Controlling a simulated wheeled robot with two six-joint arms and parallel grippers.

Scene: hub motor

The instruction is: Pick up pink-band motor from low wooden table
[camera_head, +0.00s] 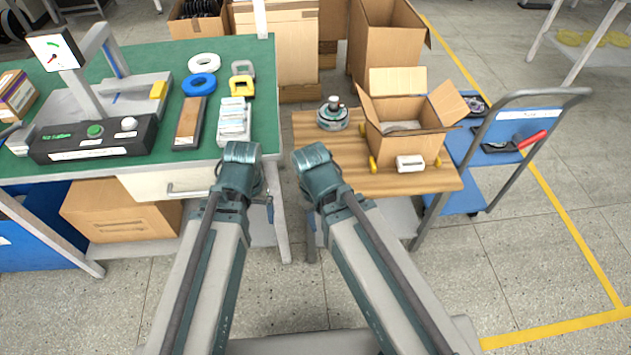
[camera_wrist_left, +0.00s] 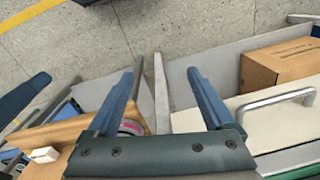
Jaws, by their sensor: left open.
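The motor (camera_head: 333,116), a round grey-green body with a short shaft on top, stands upright on the low wooden table (camera_head: 430,183), at its back left beside the open carton.
An open carton (camera_head: 405,143) and a small white box (camera_head: 410,163) are on the wooden table. A green workbench (camera_head: 60,185) with a drawer stands left. A blue cart (camera_head: 462,202) adjoins on the right. Large cartons (camera_head: 384,42) stand behind the table.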

